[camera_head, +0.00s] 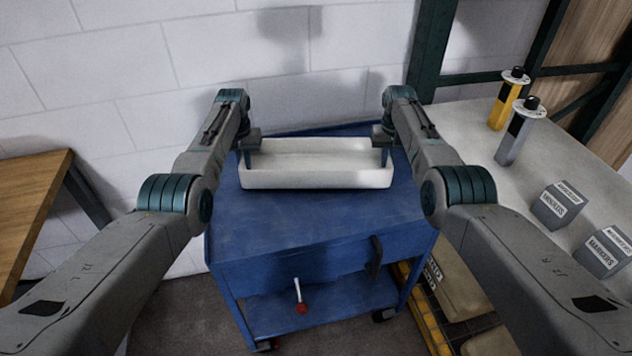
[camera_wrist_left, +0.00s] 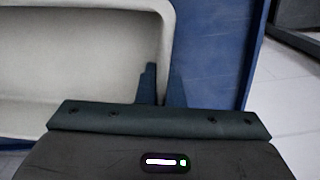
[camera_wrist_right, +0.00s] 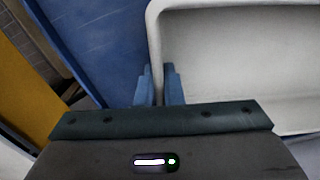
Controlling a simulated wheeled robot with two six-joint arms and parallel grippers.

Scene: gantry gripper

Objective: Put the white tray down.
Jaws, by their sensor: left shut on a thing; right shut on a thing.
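The white tray (camera_head: 316,178) is a long, shallow, empty box over the back part of the blue cart's top (camera_head: 300,217). From the head view I cannot tell whether its underside touches the cart. My left gripper (camera_head: 245,150) is shut on the tray's left end wall. In the left wrist view its fingers (camera_wrist_left: 162,85) straddle the wall of the tray (camera_wrist_left: 70,60). My right gripper (camera_head: 384,148) is shut on the right end wall. In the right wrist view its fingers (camera_wrist_right: 159,85) straddle the wall of the tray (camera_wrist_right: 240,55). The tray looks level.
A white-topped bench (camera_head: 500,170) at the right holds a yellow post (camera_head: 506,100), a grey post (camera_head: 516,135) and two grey labelled blocks (camera_head: 558,203). A wooden table (camera_head: 30,200) stands at the left. A white block wall is close behind the cart. The cart's front top is bare.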

